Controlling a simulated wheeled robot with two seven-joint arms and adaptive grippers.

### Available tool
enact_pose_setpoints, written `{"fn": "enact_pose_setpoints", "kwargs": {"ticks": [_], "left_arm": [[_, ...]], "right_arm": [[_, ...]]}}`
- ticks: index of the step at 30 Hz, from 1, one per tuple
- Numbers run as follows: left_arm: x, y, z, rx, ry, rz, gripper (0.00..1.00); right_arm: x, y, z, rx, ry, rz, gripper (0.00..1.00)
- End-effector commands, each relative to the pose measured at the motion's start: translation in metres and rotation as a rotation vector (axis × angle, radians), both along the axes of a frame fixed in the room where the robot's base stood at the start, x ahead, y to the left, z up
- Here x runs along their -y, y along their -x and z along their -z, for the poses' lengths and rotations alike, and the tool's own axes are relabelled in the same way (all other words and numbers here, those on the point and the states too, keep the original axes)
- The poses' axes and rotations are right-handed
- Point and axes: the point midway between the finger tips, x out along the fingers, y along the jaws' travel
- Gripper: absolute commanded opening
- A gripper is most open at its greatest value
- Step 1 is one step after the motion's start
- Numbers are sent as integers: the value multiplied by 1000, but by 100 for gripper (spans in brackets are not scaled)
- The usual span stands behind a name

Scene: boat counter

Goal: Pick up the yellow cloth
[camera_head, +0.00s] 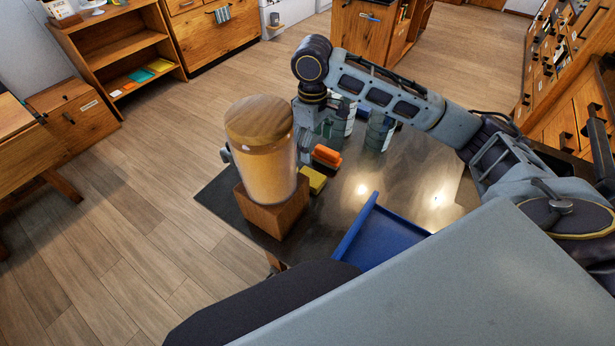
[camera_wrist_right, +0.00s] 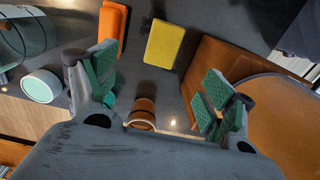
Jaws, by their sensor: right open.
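The yellow cloth (camera_head: 313,181) looks like a small folded block on the dark table, just right of a wooden block. It shows whole in the right wrist view (camera_wrist_right: 165,45), flat on the grey surface. My right gripper (camera_wrist_right: 158,80) is open and empty, its green-padded fingers spread apart. In the wrist view the cloth lies beyond the fingertips, between their lines and apart from them. In the head view the right gripper (camera_head: 312,138) points down behind the jar, partly hidden. My left gripper does not show.
A tall wood-lidded jar (camera_head: 266,165) stands on a wooden block (camera_head: 270,213) close left of the cloth. An orange item (camera_head: 326,155) lies beside the cloth. Pale banded cylinders (camera_head: 380,132) stand behind. A blue tray (camera_head: 380,235) is at the front; the table's right part is clear.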

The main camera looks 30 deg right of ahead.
Motion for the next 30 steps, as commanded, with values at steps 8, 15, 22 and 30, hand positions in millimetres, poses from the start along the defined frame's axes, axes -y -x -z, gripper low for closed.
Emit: {"fn": "enact_pose_setpoints", "kwargs": {"ticks": [8, 15, 22, 30], "left_arm": [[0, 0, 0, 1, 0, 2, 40], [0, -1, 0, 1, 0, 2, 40], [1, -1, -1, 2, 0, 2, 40], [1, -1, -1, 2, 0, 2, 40]], "right_arm": [[0, -1, 2, 3, -2, 1, 83], [-1, -1, 21, 1, -2, 1, 83], [-1, 0, 52, 1, -2, 1, 83], [-1, -1, 81, 3, -2, 2, 83]]}}
